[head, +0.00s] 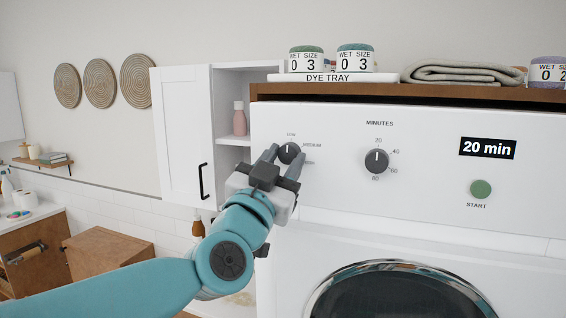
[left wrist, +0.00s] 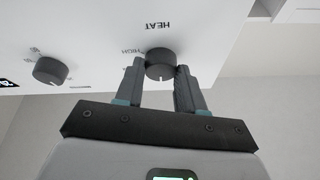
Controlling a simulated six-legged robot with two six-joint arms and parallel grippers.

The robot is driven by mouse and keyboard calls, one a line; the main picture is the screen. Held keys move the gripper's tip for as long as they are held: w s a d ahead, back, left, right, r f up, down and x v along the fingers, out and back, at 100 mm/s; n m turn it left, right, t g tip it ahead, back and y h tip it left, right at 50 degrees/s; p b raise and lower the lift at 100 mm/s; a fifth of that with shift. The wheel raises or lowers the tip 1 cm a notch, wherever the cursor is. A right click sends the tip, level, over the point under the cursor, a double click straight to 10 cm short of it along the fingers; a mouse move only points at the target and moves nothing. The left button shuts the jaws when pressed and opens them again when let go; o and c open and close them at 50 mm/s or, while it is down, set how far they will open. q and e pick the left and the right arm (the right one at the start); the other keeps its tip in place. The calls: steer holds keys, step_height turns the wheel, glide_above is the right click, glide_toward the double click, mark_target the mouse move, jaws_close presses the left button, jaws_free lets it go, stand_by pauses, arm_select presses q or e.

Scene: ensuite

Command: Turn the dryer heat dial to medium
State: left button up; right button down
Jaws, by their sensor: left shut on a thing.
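The heat dial (head: 289,153) is a dark round knob at the left of the white dryer panel, with LOW above it, MEDIUM at upper right and another label at lower right. Its white mark points up, towards LOW. My left gripper (head: 283,157) is shut on the dial, one finger on each side. In the left wrist view the panel appears upside down; the dial (left wrist: 160,66) sits between the fingers of my left gripper (left wrist: 158,85), near the words HEAT and HIGH. My right gripper is in neither view.
The minutes dial (head: 377,161), a "20 min" display (head: 488,148) and a green start button (head: 481,189) are to the right. A white cabinet (head: 184,130) stands left.

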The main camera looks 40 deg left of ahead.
arm_select(q)
steer(key=m+h, duration=0.1)
steer(key=m, duration=0.1)
steer(key=m+b, duration=0.1)
steer(key=shift+s+a+m+h, duration=0.1)
steer(key=shift+a+m+h, duration=0.1)
steer(key=shift+m+h, duration=0.2)
steer(key=m+h+b, duration=0.1)
steer(key=m, duration=0.1)
steer(key=shift+m, duration=0.3)
steer(key=m+g+h+b, duration=0.1)
steer(key=m+b, duration=0.3)
steer(key=b, duration=0.4)
steer(key=shift+f+m+h, duration=0.1)
steer(key=shift+m+h, duration=0.3)
steer(key=shift+h, duration=0.2)
steer(key=shift+a+r+m+g+h+b, duration=0.15)
steer(key=shift+m+h+b, duration=0.1)
steer(key=shift+m+b, duration=0.3)
steer(key=shift+r+m+g+h+b, duration=0.15)
steer(key=shift+m+h+b, duration=0.1)
steer(key=shift+m+b, duration=0.3)
steer(key=shift+r+m+g, duration=0.1)
steer(key=shift+m+g, duration=0.2)
steer(key=shift+m, duration=0.5)
steer(key=o, duration=1)
steer(key=shift+o, duration=0.2)
